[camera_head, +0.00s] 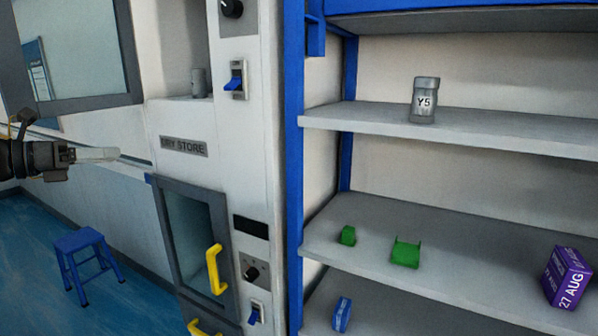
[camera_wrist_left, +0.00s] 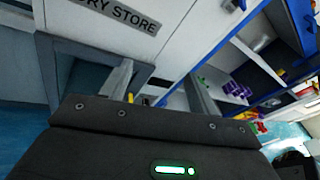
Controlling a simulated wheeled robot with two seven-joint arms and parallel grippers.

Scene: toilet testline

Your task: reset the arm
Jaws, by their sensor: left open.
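My left gripper (camera_head: 95,154) comes in from the left edge in the head view, with pale fingers pointing right. It is in the air in front of the white cabinet (camera_head: 185,122), left of its DRY STORE label (camera_head: 183,146). In the left wrist view my left gripper (camera_wrist_left: 160,88) shows its two grey fingers spread apart, with nothing seen between them. The label (camera_wrist_left: 125,15) shows at the top there. My right gripper is in neither view.
A grey-framed door with a yellow handle (camera_head: 216,270) is below the label. Blue-framed shelves (camera_head: 470,135) at right hold a Y5 jar (camera_head: 424,100), green pieces (camera_head: 405,253), a blue item (camera_head: 342,314) and a purple box (camera_head: 566,278). A blue stool (camera_head: 82,242) stands lower left.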

